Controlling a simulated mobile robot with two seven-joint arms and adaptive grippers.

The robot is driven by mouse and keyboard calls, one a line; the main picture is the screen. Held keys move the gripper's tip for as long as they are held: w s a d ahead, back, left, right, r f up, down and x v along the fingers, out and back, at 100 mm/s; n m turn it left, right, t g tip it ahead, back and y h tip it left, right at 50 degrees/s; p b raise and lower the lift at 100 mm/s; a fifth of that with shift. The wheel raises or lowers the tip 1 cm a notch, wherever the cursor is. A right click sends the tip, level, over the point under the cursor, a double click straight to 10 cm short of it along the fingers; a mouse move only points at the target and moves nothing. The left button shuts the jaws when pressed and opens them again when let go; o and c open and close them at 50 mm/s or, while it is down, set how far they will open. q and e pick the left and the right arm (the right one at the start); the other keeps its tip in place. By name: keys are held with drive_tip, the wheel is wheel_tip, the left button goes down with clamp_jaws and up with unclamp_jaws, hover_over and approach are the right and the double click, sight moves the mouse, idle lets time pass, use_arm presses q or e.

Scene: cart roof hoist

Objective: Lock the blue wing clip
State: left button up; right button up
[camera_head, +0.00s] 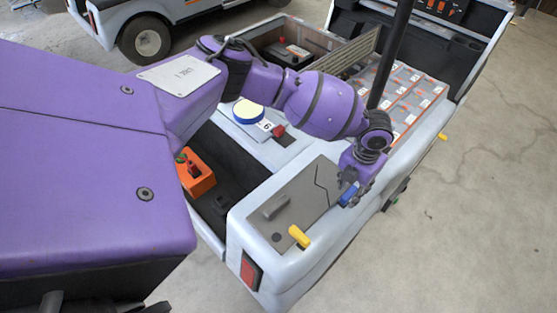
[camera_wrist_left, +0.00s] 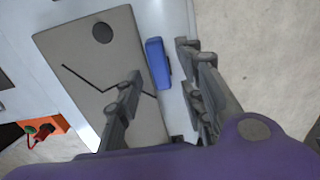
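The blue wing clip (camera_head: 347,194) is on the cart's pale body, at the outer edge of a grey panel (camera_head: 300,208). In the left wrist view, the clip (camera_wrist_left: 157,62) lies along the edge of the panel (camera_wrist_left: 85,50). My left gripper (camera_head: 357,186) is above it and partly covers it in the head view. In the left wrist view its fingers (camera_wrist_left: 160,64) are apart, one over the panel and one on the outer side, with the clip between them in the picture. Contact with the clip cannot be told. My right gripper is not in view.
An orange box (camera_head: 195,175) stands in the dark well on the left.

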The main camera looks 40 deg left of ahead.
use_arm(q)
drive_tip(key=shift+s+f, duration=0.1)
drive_tip(key=shift+f, duration=1)
clamp_jaws()
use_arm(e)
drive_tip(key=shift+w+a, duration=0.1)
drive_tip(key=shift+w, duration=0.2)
